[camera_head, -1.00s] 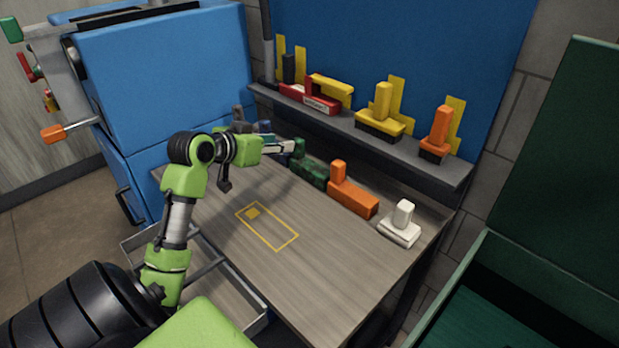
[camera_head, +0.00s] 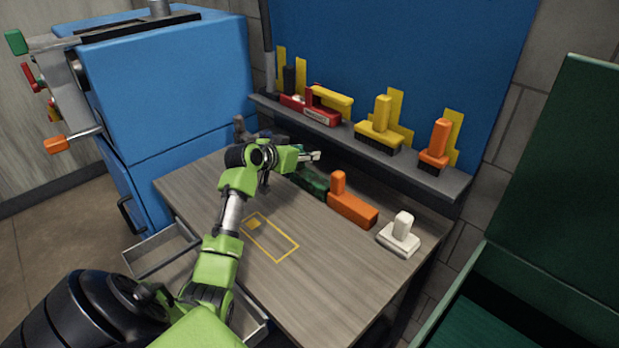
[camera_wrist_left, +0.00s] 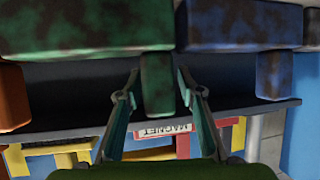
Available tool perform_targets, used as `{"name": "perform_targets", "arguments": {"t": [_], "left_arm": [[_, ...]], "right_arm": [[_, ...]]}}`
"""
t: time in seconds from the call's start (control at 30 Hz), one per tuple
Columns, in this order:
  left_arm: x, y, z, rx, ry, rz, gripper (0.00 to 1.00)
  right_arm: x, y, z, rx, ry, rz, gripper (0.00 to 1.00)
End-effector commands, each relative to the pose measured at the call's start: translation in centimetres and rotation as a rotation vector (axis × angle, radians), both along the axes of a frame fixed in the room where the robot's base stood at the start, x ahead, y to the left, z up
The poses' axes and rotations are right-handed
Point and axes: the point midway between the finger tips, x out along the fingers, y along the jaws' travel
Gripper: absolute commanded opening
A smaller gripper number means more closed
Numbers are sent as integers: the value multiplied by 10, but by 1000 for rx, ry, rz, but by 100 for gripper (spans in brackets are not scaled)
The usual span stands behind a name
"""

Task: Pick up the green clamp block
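The green clamp block (camera_head: 313,183) stands on the wooden table, left of the orange block, and is partly hidden by my left gripper (camera_head: 313,157) in the head view. In the left wrist view, which is upside down, the mottled dark green block (camera_wrist_left: 85,28) fills the upper left and its upright post (camera_wrist_left: 157,85) points down. My left gripper (camera_wrist_left: 158,88) is open there. Its two fingers lie on either side of the post, with visible gaps. I cannot tell how far the post reaches in between the fingers. My right gripper is not in view.
An orange block (camera_head: 352,208) and a white block (camera_head: 399,238) stand to the right. A mottled blue block (camera_wrist_left: 235,25) is beside the green one in the wrist view. The shelf (camera_head: 450,180) runs behind. A yellow outline (camera_head: 280,255) marks clear table.

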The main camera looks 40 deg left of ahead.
Motion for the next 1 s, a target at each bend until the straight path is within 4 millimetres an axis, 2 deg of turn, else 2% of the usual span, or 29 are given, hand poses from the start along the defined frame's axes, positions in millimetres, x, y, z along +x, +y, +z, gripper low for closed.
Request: {"name": "perform_targets", "arguments": {"t": [0.23,0.27,0.3,0.4,0.8,1.0], "left_arm": [[2,0,-1,1,0,0,35],[2,0,-1,1,0,0,32],[2,0,-1,1,0,0,22],[2,0,-1,1,0,0,0],[2,1,1,3,-3,1,0],[2,2,15,5,-4,1,0]], "right_arm": [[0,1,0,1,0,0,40],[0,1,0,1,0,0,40],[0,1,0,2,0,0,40],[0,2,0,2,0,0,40],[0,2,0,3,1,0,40],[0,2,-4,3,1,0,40]]}}
